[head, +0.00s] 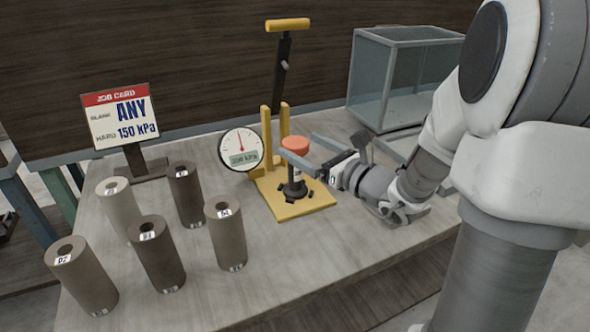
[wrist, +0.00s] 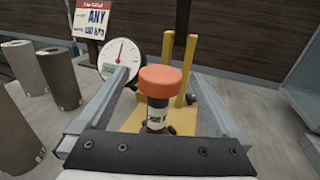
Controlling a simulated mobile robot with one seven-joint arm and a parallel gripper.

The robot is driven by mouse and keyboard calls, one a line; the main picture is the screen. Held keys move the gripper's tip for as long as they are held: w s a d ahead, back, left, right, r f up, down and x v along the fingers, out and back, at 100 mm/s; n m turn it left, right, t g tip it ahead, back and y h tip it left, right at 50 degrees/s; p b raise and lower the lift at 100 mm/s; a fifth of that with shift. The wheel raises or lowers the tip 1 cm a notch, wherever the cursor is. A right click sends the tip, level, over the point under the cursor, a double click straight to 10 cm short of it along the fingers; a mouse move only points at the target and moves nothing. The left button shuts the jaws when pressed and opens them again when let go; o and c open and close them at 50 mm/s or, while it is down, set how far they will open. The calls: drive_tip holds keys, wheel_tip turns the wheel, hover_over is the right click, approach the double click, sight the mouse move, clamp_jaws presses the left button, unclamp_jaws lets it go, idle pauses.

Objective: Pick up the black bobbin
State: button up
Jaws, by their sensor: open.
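A black bobbin-like piece (head: 294,187) with a white label stands upright on the yellow base of a press-like stand (head: 265,190). An orange-red round piece (head: 295,145) sits on top of it. Both also show in the wrist view, the black piece (wrist: 157,117) under the orange piece (wrist: 160,80). My gripper (head: 301,147) is open, with its two fingers on either side of the orange piece at about its height. In the wrist view my gripper (wrist: 158,74) shows gaps between each finger and the piece. The black piece's lower end is partly hidden by my gripper there.
Several brown and grey-beige labelled cylinders (head: 158,258) stand at the left of the table. A job card (head: 121,117) and a round gauge (head: 240,148) are behind them. A clear glass box (head: 365,85) stands at the back right. The front middle of the table (head: 300,255) is clear.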

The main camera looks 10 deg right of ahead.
sight(287, 141)
drive_tip(key=x, duration=0.2)
drive_tip(key=f+b+x, duration=0.1)
drive_tip(key=x, duration=0.2)
drive_tip(key=shift+w+a+f+b, duration=0.1)
drive_tip(key=shift+w+f+b, duration=0.05)
drive_tip(key=shift+w+b, duration=0.15)
drive_tip(key=shift+w+a, duration=0.2)
drive_tip(key=shift+w, duration=0.05)
drive_tip(key=shift+c, duration=0.2)
clamp_jaws()
